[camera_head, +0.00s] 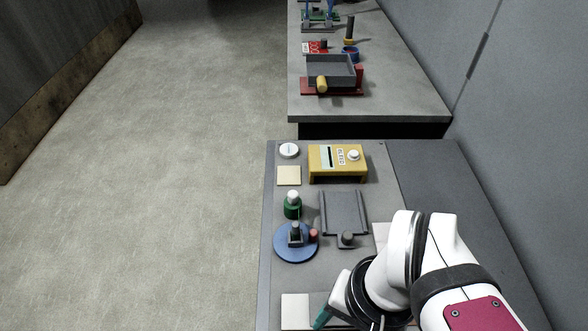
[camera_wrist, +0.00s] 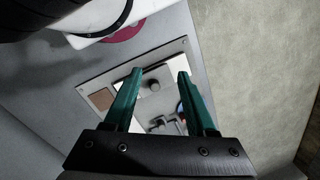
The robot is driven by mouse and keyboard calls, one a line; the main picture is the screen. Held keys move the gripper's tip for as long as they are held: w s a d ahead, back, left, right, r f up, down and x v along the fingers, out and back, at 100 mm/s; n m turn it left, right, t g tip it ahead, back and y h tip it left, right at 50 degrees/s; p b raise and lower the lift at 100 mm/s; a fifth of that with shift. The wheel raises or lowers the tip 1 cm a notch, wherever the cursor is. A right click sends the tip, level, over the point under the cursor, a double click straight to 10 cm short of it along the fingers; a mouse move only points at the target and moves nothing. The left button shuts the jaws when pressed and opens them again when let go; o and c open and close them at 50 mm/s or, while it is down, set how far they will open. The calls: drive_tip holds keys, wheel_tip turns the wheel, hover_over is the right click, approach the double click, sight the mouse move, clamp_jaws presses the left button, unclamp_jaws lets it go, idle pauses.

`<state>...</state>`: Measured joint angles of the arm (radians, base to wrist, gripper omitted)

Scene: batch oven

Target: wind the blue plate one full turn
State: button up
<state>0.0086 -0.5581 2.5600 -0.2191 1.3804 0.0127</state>
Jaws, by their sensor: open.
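The blue plate (camera_head: 282,252) is a round disc lying on the near workbench, at its left edge in the head view. A grey block with an upright peg (camera_head: 295,232) stands on it, and a small reddish knob (camera_head: 313,236) stands at its right rim. My gripper (camera_head: 322,318) is low in the head view, nearer than the plate and apart from it; one green finger shows. In the wrist view my gripper (camera_wrist: 160,78) has both green fingers spread, with nothing held. A sliver of blue shows by the right finger there; I cannot tell if it is the plate.
A green bottle-like part (camera_head: 292,206) stands just behind the plate, and a grey slide tray (camera_head: 344,212) lies to its right. Farther back are a yellow box (camera_head: 338,162) and a white round dial (camera_head: 289,150). A pale pad (camera_head: 295,310) lies in front. Floor is open left.

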drive_tip(key=n+h, duration=0.2)
drive_tip(key=n, duration=2.4)
hover_over(314, 232)
wheel_tip(314, 232, down, 3)
drive_tip(key=shift+n, duration=0.5)
wheel_tip(314, 232, down, 15)
drive_tip(key=shift+r, duration=0.15)
drive_tip(key=shift+f, duration=0.7)
clamp_jaws()
